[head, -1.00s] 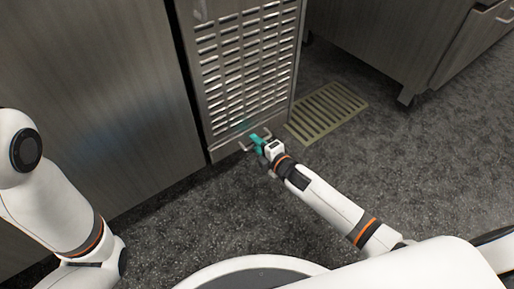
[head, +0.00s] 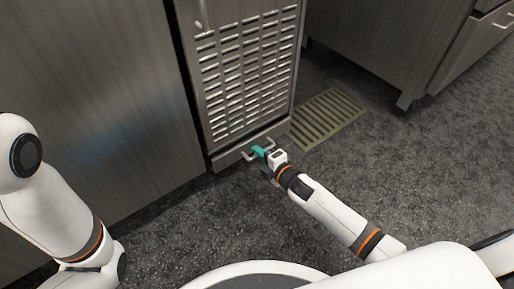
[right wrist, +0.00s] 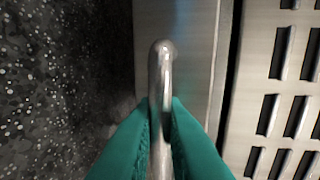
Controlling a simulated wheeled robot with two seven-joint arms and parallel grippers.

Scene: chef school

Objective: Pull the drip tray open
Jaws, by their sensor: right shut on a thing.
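The drip tray (head: 230,158) is the low metal front under the louvred panel of a steel appliance. It stands slightly out from the panel, and a dark gap shows between them in the right wrist view. Its bar handle (right wrist: 161,68) runs between the teal fingers of my right gripper (right wrist: 161,108). The gripper (head: 259,152) is shut on this handle, with the fingers on either side of the bar. How far the tray is out is hard to judge. My left gripper is out of view; only part of its arm shows.
The louvred panel (head: 248,75) rises above the tray, with a steel cabinet (head: 95,100) to its left. A yellowish floor grate (head: 328,118) lies to the right, near another steel cabinet (head: 390,45). The dark floor (head: 185,225) in front of the tray is clear.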

